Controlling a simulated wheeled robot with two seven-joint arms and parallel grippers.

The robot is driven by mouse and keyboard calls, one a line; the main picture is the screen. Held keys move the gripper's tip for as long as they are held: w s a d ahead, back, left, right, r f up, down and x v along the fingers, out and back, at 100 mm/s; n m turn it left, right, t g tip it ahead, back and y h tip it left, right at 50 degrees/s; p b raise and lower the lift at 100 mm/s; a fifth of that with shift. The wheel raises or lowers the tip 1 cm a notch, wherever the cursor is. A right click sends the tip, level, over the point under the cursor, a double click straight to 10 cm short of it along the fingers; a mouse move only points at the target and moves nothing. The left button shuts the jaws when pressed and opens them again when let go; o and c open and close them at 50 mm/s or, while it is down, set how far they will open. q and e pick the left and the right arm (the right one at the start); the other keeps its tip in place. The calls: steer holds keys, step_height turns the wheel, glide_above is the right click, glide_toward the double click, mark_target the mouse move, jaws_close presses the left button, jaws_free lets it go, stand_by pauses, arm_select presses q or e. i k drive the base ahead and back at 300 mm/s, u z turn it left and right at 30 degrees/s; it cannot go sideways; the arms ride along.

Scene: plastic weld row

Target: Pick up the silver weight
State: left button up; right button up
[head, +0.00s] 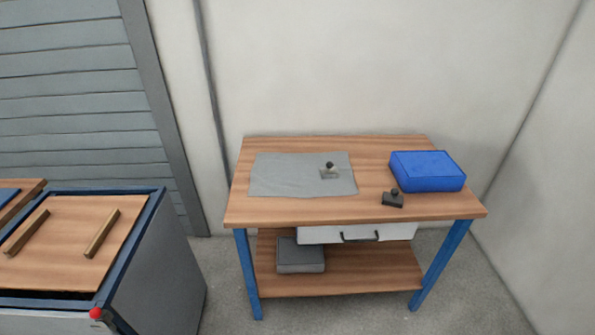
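A small silver-grey weight (329,174) with a dark round knob on top stands on the grey mat (275,178), towards its right side. The mat lies flat on the left half of the wooden workbench (300,208). A second, dark weight (393,200) with a similar knob stands on bare wood to the right of the mat, near the front edge. Neither of my grippers is in the head view.
A blue box-like block (428,171) lies at the bench's right end. Below the top are a white drawer (318,235) with a dark handle and a grey box (301,256) on the lower shelf. A blue-framed cabinet (165,262) with wooden bars stands at left. Floor shows between them.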

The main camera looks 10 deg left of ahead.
mark_target(329, 172)
steer(key=u, duration=0.55)
steer(key=i, duration=0.95)
steer(key=z, duration=0.1)
